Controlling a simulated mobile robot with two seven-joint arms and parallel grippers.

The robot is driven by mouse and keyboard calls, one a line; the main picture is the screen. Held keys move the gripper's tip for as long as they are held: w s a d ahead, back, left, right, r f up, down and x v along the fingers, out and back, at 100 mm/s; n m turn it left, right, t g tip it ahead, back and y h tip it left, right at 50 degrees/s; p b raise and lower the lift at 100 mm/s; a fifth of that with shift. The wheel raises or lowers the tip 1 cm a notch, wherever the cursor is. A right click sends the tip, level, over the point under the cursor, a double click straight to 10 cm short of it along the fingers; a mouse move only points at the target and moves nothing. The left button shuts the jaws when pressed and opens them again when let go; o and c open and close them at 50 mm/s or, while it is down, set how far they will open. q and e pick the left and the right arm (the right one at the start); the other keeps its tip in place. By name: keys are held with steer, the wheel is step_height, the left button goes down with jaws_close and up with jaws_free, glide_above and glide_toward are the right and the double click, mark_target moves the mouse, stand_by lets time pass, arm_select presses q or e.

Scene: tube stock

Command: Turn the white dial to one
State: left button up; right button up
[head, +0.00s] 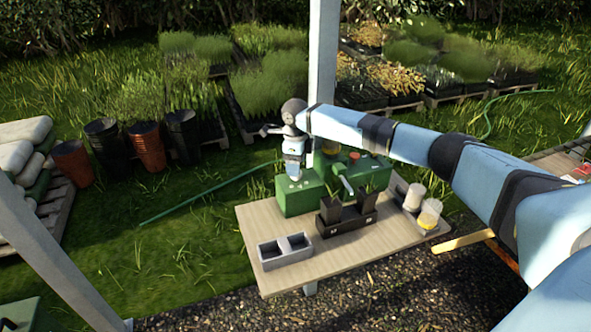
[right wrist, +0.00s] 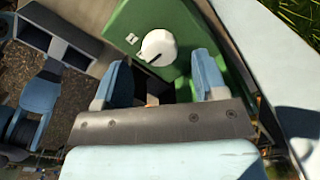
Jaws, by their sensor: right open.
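The white dial (right wrist: 158,47) is a round knob with a dark pointer line. It sits on the green machine face (right wrist: 182,22), beside a small pale label (right wrist: 131,38) whose marking is too small to read. My right gripper (right wrist: 160,78) is open and empty, with the dial just beyond its fingertips and roughly between them, apart from both. In the head view my right gripper (head: 293,173) hangs over the left part of the green machine (head: 298,199) and hides the dial. My left gripper does not show.
The wooden table (head: 350,250) carries a grey two-cell tray (head: 285,252) in front, a dark holder with black pots (head: 347,217) and pale containers (head: 429,214) at right. The machine's raised green part (head: 372,172) stands right of my gripper. Bare tabletop shows at the front.

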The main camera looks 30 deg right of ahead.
steer(key=shift+f, duration=1.5)
steer(key=shift+c, duration=0.2)
steer(key=c, duration=0.9)
steer(key=shift+m, duration=0.3)
steer(key=m, duration=0.3)
steer(key=shift+m+p, duration=0.3)
steer(key=shift+p, duration=0.05)
steer(key=shift+m+p, duration=0.5)
steer(key=shift+m, duration=1.8)
